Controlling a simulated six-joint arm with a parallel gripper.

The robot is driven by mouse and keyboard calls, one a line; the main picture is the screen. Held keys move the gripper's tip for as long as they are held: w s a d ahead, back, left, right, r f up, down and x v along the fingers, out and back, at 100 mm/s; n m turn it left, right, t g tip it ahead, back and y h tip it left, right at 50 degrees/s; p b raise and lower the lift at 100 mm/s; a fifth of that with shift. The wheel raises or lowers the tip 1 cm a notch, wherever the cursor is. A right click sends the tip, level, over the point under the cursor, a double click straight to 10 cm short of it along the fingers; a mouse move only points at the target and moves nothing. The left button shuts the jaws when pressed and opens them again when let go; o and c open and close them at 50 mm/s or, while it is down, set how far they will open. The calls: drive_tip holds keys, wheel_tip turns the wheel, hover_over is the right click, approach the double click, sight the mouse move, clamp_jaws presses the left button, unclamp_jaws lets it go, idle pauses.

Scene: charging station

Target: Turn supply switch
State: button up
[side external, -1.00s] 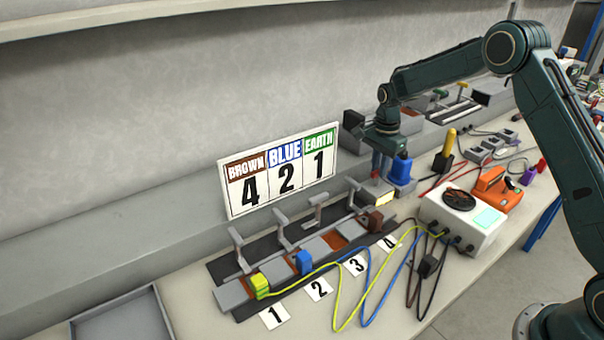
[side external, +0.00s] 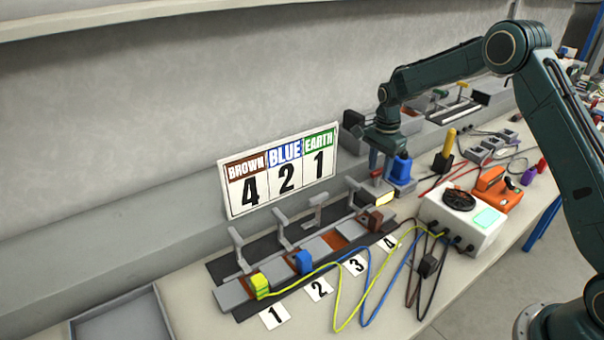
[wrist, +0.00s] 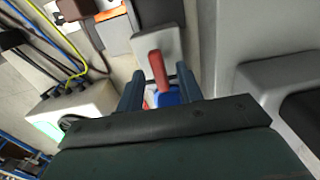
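The supply switch has a red lever (side external: 377,172) on a grey box at the far right end of the switch row. A yellow panel (side external: 385,198) shows on the front of this box. In the wrist view the red lever (wrist: 158,68) rises from a pale grey plate (wrist: 146,40). My gripper (side external: 381,176) is over the box, its fingers pointing down around the lever. In the wrist view my gripper (wrist: 158,82) has its fingers apart, with the lever between them and gaps at both sides. The fingertips are partly hidden in the side view.
A blue-topped item (side external: 402,170) stands close to the right of my gripper. A number board (side external: 278,172) stands at the left. Yellow, blue and brown plugs sit in the terminal row (side external: 318,247). Cables run to a white tester (side external: 463,222) on the right.

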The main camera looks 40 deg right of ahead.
sight(379, 170)
drive_tip(key=shift+r, duration=0.1)
wheel_tip(379, 170, up, 14)
idle(0.7)
